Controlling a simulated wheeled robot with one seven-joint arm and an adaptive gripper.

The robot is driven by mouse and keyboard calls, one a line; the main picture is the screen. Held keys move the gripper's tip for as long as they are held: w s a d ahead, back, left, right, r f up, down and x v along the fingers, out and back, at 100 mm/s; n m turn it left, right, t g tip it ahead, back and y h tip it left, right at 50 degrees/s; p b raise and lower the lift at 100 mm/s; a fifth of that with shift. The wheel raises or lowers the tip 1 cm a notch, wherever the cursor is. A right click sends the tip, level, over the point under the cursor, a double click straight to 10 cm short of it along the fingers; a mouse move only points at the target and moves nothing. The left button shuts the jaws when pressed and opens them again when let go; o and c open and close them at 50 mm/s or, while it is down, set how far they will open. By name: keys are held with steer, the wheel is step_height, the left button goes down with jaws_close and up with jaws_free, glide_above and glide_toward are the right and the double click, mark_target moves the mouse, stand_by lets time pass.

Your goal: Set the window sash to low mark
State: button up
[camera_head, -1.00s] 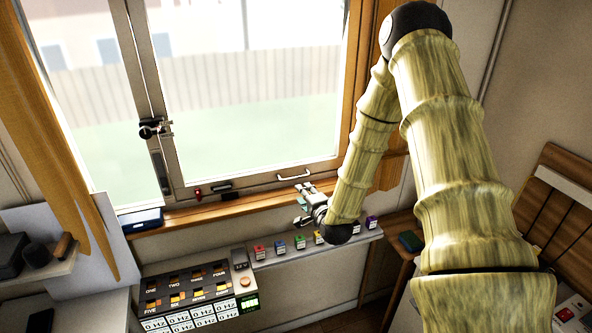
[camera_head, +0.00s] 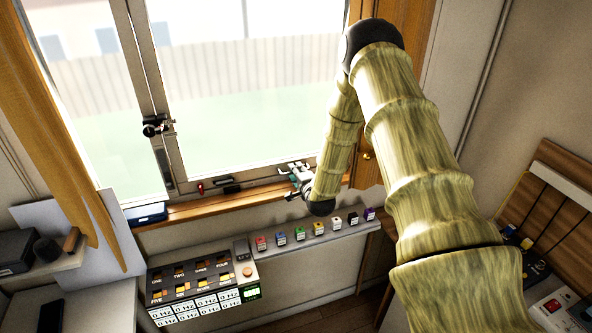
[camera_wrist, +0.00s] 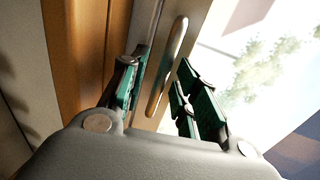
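The window sash (camera_head: 252,174) is a grey-framed glass pane above the wooden sill, its bottom rail close to the sill. Its handle (camera_wrist: 169,62) is a slim pale metal bar, seen in the wrist view between my two finger pads. My gripper (camera_head: 295,173) is at the right part of the sash's bottom rail, and it hides most of the handle in the head view. In the wrist view my gripper (camera_wrist: 158,80) is open, with green-padded fingers on both sides of the bar and visible gaps. I cannot make out a low mark.
A small red piece (camera_head: 200,188) and a black piece (camera_head: 227,181) sit by the bottom rail. A latch (camera_head: 156,126) is on the left stile. Below are a shelf (camera_head: 330,235) with several coloured blocks and a switch panel (camera_head: 195,287). A curtain (camera_head: 45,120) hangs left.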

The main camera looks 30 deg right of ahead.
mark_target(289, 161)
steer(key=shift+w+d+f, duration=0.1)
steer(key=shift+w, duration=0.25)
jaws_close()
steer(key=shift+w, duration=0.1)
steer(key=b+x, duration=0.1)
steer(key=x, duration=0.1)
steer(key=b+x, duration=0.1)
steer(key=x, duration=0.1)
steer(key=b+x, duration=0.1)
steer(key=x, duration=0.1)
steer(key=shift+w+r+b, duration=0.25)
steer(key=shift+w+b, duration=0.1)
steer(key=shift+b, duration=0.05)
steer(key=shift+w+d+r, duration=0.2)
steer(key=shift+w+r, duration=0.05)
steer(key=shift+w, duration=0.4)
